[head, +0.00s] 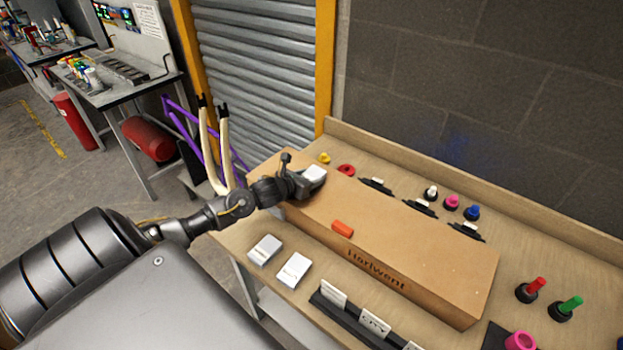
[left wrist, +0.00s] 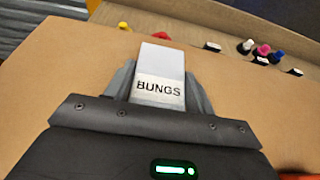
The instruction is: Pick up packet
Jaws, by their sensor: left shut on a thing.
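My left gripper (head: 308,181) is shut on a white packet (head: 315,174) above the left end of the cardboard box (head: 420,255). In the left wrist view the packet (left wrist: 161,82) sits between the two fingers of the left gripper (left wrist: 160,85), with its label "BUNGS" facing the camera. Two more white packets lie on the bench in front of the box, one at the left (head: 265,250) and one beside it (head: 294,270). I cannot tell whether the held packet touches the box. My right gripper is not in view.
An orange block (head: 342,228) lies on the box, which is marked "Horiwent". Small coloured plugs, such as the blue one (head: 473,212), stand along the back of the wooden bench (head: 560,250). A black rack (head: 355,318) with white cards is at the front. A purple frame (head: 185,125) stands behind my left arm.

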